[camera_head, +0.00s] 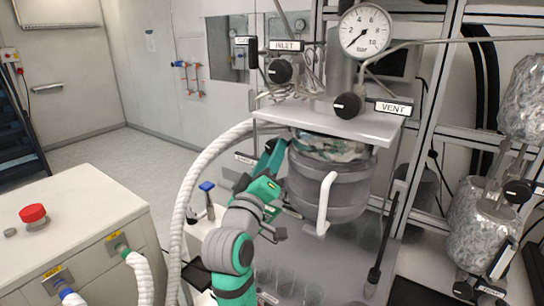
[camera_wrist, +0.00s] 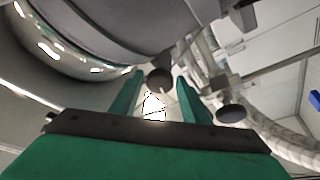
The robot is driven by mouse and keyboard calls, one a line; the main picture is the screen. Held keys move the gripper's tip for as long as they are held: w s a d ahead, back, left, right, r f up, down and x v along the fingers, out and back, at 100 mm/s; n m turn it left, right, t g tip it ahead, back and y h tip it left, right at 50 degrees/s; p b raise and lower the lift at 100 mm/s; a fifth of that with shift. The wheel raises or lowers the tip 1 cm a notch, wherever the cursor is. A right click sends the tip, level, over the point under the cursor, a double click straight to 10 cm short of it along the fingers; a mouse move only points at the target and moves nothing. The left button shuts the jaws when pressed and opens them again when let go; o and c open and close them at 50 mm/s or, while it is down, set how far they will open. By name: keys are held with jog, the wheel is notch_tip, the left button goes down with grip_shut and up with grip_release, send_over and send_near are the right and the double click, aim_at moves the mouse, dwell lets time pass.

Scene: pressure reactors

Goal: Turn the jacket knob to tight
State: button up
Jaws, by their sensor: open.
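My gripper (camera_wrist: 160,84) is open, its two green fingers pointing away from the wrist camera. A dark round knob (camera_wrist: 158,79) shows between the fingertips in the wrist view; I cannot tell if it touches either finger. A second dark knob (camera_wrist: 231,113) sits to the right, outside the right finger. No label is readable in that view, so I cannot tell which is the jacket knob. In the head view my gripper (camera_head: 272,157) is at the left side of the grey jacketed vessel (camera_head: 325,190), under the metal plate. A small label (camera_head: 245,158) there is partly hidden.
Knobs labelled INLET (camera_head: 280,71) and VENT (camera_head: 347,105) and a pressure gauge (camera_head: 365,30) are above. A white hose (camera_head: 182,200) curves left of my arm. A blue-handled valve (camera_head: 207,188) stands nearby. A white handle (camera_head: 325,205) juts from the vessel's front.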

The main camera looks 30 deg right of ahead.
jog(key=shift+w, duration=0.1)
jog(key=c, duration=0.8)
jog(key=shift+w+a+f+m, duration=0.1)
jog(key=shift+w+a+m, duration=0.15)
jog(key=shift+m, duration=0.35)
jog(key=shift+m+g+h, duration=0.4)
jog(key=shift+m+h, duration=0.3)
jog(key=shift+m, duration=0.2)
jog(key=shift+s+d+m, duration=0.15)
jog(key=shift+m, duration=0.45)
jog(key=shift+s, duration=0.1)
jog(key=o, duration=0.8)
